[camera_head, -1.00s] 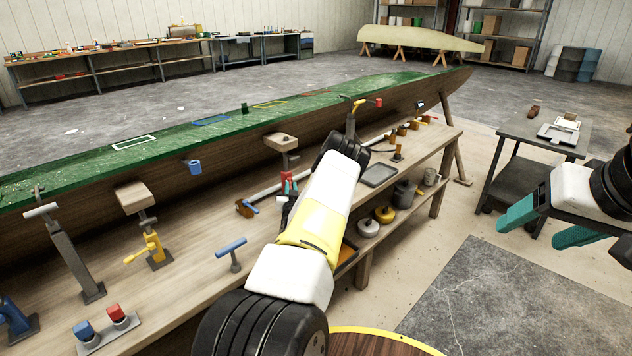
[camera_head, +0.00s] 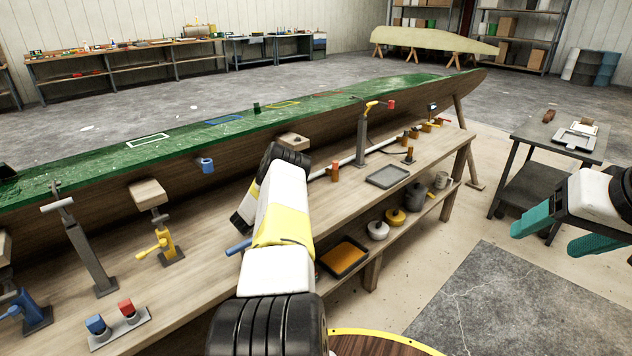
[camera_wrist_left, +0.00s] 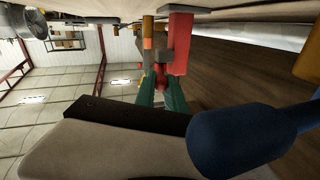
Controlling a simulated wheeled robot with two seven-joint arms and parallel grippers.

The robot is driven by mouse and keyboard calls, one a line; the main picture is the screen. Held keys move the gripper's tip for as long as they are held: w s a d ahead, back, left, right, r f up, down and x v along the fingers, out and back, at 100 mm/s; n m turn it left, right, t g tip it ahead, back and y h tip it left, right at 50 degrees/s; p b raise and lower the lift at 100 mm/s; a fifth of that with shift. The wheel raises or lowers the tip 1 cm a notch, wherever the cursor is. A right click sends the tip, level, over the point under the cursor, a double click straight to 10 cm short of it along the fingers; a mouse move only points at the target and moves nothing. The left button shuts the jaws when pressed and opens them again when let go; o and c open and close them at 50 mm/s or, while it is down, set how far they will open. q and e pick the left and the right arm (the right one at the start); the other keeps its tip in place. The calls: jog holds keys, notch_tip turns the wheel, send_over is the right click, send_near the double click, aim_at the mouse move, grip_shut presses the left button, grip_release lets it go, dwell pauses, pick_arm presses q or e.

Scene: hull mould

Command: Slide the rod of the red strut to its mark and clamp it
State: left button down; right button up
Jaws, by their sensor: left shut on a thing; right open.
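The red strut (camera_wrist_left: 180,45) shows in the left wrist view as a red upright body by the bench surface, with a grey block beside it. In the head view my left arm hides it. My left gripper (camera_wrist_left: 161,88), with teal fingers, is shut on a small red part of the strut; I cannot tell whether this is its rod or its clamp. The mark is not visible. My right gripper (camera_head: 543,240) is open and empty, out to the right of the bench over the floor.
The long green hull (camera_head: 300,107) runs along the back of the bench (camera_head: 200,290). A yellow strut (camera_head: 165,245), a blue strut (camera_head: 32,312) and a grey stand (camera_head: 92,250) stand left of my arm. A blue handle (camera_wrist_left: 240,138) fills the wrist view's foreground. A tray (camera_head: 388,177) lies right.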

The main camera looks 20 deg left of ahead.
pick_arm(q)
jog(key=shift+w+r, duration=0.15)
jog(key=shift+r, duration=0.1)
jog(key=c, duration=1.4)
grip_release()
jog(key=shift+f, duration=0.15)
jog(key=s+a, duration=0.1)
jog(key=s, duration=0.6)
jog(key=shift+s, duration=0.4)
jog(key=shift+a, duration=0.1)
